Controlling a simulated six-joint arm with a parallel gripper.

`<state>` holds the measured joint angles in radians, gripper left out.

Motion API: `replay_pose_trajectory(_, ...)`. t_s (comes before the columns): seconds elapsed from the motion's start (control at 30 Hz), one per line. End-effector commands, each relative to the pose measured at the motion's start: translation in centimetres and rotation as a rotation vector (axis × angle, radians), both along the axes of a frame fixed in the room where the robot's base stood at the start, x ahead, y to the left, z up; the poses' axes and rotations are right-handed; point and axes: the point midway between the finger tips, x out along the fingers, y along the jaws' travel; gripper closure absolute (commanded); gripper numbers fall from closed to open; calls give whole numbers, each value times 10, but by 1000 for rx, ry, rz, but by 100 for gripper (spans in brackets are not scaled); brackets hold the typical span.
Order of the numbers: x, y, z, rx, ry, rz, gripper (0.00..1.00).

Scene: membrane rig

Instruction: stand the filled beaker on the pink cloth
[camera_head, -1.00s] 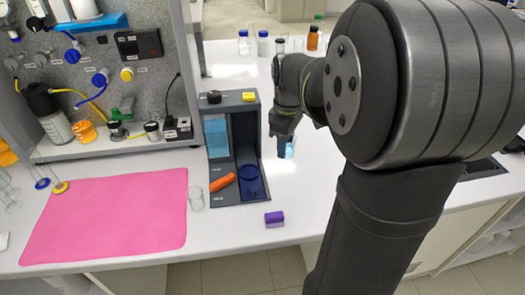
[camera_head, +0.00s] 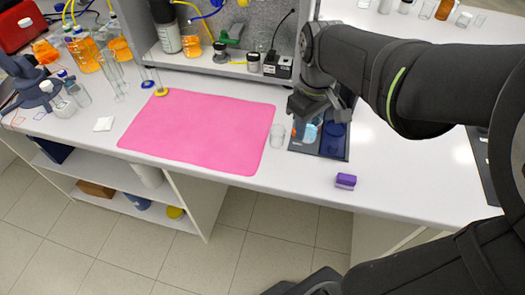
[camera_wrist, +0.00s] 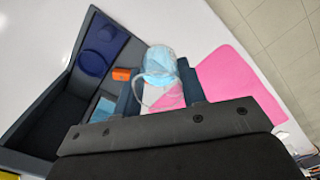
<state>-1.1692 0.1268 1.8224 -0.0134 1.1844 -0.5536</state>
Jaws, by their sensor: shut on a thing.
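My gripper (camera_head: 312,112) is shut on the filled beaker, a clear glass with light blue liquid (camera_head: 310,132). The beaker also shows between the jaws in the wrist view (camera_wrist: 160,62). My gripper holds it over the front of the dark instrument, to the right of the pink cloth. The pink cloth (camera_head: 205,128) lies flat and bare on the bench. Part of it shows to the right of the beaker in the wrist view (camera_wrist: 235,75). My gripper hides part of the instrument in the head view.
An empty clear glass (camera_head: 277,135) stands between the cloth's right edge and the dark instrument (camera_head: 335,155). An orange object (camera_wrist: 122,74) lies by the instrument's blue disc (camera_wrist: 97,52). A purple block (camera_head: 345,181) lies near the front edge. Thin glassware (camera_head: 117,75) stands behind the cloth's left part.

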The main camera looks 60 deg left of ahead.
Motion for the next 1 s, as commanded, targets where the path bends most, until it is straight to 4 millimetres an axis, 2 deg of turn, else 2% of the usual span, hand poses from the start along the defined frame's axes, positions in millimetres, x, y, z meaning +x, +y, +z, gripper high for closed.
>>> replay_pose_trajectory(0.1, -22, 1, -1, 0, 0, 5, 85)
replay_pose_trajectory(0.33, -44, 7, -9, -2, 1, 4, 85)
replay_pose_trajectory(0.7, -107, 54, -57, -4, 1, 6, 85)
replay_pose_trajectory(0.83, -122, 66, -68, -2, 1, 3, 85)
replay_pose_trajectory(1.0, -128, 71, -76, -2, 1, 1, 85)
